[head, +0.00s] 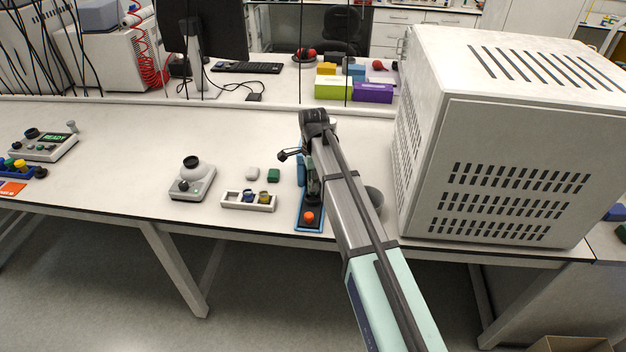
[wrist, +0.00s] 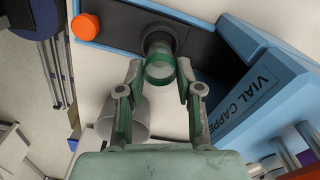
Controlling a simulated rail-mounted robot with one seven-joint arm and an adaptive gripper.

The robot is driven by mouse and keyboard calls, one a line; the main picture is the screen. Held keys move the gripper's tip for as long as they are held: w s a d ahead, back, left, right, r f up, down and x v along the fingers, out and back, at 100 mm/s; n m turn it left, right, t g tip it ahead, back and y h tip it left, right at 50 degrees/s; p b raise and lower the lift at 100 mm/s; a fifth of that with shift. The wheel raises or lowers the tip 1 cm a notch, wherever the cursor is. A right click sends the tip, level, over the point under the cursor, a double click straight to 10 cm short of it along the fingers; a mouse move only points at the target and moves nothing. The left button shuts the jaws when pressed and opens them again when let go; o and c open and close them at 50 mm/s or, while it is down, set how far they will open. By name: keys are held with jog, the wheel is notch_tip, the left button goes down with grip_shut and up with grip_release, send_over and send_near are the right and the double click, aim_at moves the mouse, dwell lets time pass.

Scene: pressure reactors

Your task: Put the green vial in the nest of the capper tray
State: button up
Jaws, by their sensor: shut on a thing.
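My gripper (wrist: 160,76) is shut on the green vial (wrist: 160,70) in the wrist view, one finger on each side of it. The vial's round end overlaps the round dark nest (wrist: 157,38) of the capper tray (wrist: 118,34). I cannot tell whether the vial is inside the nest or just in front of it. The blue vial capper (wrist: 250,100) rises at the right with its name on its side. In the head view, the capper tray's blue rim (head: 309,231) shows beside my arm, which hides most of the gripper and vial.
An orange knob (wrist: 85,27) sits at the tray's end. A white rack (head: 236,204) with vials, a green block (head: 273,175) and a white one (head: 252,173) stand to the left. A grey cup (head: 375,196) and a large white reactor housing (head: 500,150) are to the right.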

jog(key=shift+f, duration=0.2)
jog(key=shift+f+b, duration=0.55)
jog(key=shift+f, duration=0.65)
jog(key=shift+f, duration=0.35)
dwell(0.3)
jog(key=o, duration=1.7)
jog(key=shift+c, duration=0.2)
jog(key=shift+r+p, duration=2)
jog(key=shift+r, duration=1.55)
